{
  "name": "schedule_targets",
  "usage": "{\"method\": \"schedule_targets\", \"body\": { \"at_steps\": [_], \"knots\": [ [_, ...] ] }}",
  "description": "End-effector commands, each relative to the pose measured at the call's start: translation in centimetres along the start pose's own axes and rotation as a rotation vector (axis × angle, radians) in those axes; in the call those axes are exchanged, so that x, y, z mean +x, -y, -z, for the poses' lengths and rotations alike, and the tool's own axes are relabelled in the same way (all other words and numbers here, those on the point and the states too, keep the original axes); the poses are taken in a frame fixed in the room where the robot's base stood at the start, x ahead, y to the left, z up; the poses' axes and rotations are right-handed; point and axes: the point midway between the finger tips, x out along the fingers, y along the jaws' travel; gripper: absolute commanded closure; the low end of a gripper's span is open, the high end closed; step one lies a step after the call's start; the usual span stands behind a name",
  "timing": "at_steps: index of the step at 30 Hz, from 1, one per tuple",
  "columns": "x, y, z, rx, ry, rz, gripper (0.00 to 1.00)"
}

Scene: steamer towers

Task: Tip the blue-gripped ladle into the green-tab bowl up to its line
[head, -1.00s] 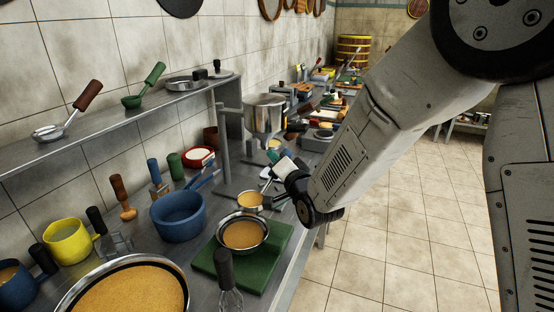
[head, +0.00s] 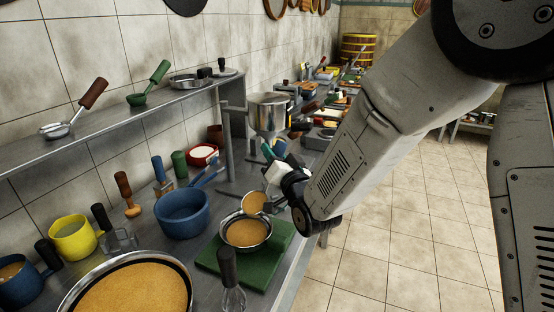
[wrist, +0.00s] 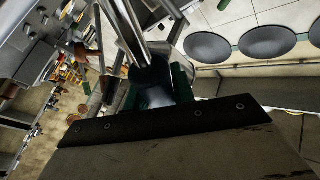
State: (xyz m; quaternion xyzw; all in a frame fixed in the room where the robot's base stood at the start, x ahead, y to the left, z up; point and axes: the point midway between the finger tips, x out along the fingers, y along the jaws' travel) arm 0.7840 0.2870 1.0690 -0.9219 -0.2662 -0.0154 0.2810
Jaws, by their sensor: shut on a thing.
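A steel bowl (head: 246,233) holds tan batter and stands on a green board (head: 285,238). No green tab or fill line can be made out on it. My gripper (head: 275,174) is above and just behind the bowl, shut on the ladle's handle. The ladle's cup (head: 255,203) is tilted over the bowl's back right rim and shows tan batter inside. I cannot tell whether batter is running out. In the wrist view the dark bluish grip (wrist: 152,82) sits between the fingers; the ladle's cup is not clear there.
A blue pot (head: 182,212) stands left of the bowl. A whisk (head: 230,280) stands in front of the board. A large pan of batter (head: 70,300) is at the front left. A steel funnel hopper (head: 269,112) stands behind my gripper. Open floor lies right of the counter.

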Motion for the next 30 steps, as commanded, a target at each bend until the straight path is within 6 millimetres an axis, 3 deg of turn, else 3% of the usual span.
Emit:
{"method": "schedule_targets", "body": {
  "at_steps": [16,30],
  "knots": [
    [-1.1,4.9,0.6,-0.308,-0.090,0.122,1.00],
    [-1.1,4.8,0.7,-0.306,-0.089,0.119,1.00]
  ]
}}
